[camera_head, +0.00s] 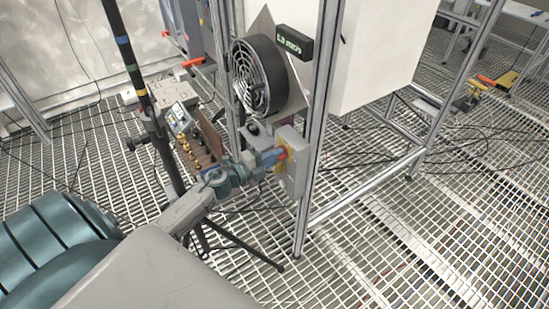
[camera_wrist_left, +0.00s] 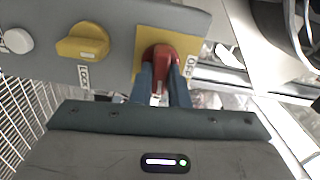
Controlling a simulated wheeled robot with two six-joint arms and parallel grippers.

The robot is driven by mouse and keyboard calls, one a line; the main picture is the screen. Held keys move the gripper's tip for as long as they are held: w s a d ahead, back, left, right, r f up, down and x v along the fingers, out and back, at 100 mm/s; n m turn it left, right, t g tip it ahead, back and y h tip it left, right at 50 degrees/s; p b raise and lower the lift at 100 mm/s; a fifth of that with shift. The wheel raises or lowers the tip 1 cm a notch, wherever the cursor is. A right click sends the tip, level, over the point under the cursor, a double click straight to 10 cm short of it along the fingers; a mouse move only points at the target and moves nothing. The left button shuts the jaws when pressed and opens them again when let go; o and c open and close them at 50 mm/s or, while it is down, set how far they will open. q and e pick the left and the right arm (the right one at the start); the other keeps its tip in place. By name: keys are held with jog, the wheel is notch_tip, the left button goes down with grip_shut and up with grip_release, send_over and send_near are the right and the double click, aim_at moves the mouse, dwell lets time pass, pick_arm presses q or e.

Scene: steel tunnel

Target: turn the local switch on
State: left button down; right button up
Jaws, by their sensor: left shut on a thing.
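A grey switch box (camera_head: 293,172) is fixed to the metal frame post. In the left wrist view the box face (camera_wrist_left: 105,22) carries a red rotary handle (camera_wrist_left: 160,52) on a yellow plate (camera_wrist_left: 190,35). An "OFF" label stands at the plate's right edge. My left gripper (camera_wrist_left: 162,88) is shut on the red handle, with one blue-grey finger on each side of it. In the head view my left gripper (camera_head: 272,158) reaches the red handle from the left. The fingers hide part of the handle, and I cannot tell its exact turn. My right gripper is not in view.
A yellow knob (camera_wrist_left: 84,42) with a partly readable label and a white button (camera_wrist_left: 19,41) sit beside the plate. A round fan (camera_head: 258,75) is above the box. A black stand (camera_head: 160,125) and a control panel (camera_head: 185,130) are close to my left arm.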

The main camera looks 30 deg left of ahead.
pick_arm(q)
jog(key=shift+m, duration=0.5)
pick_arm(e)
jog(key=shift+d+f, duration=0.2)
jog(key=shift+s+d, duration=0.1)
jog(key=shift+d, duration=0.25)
pick_arm(q)
jog(key=shift+f, duration=0.1)
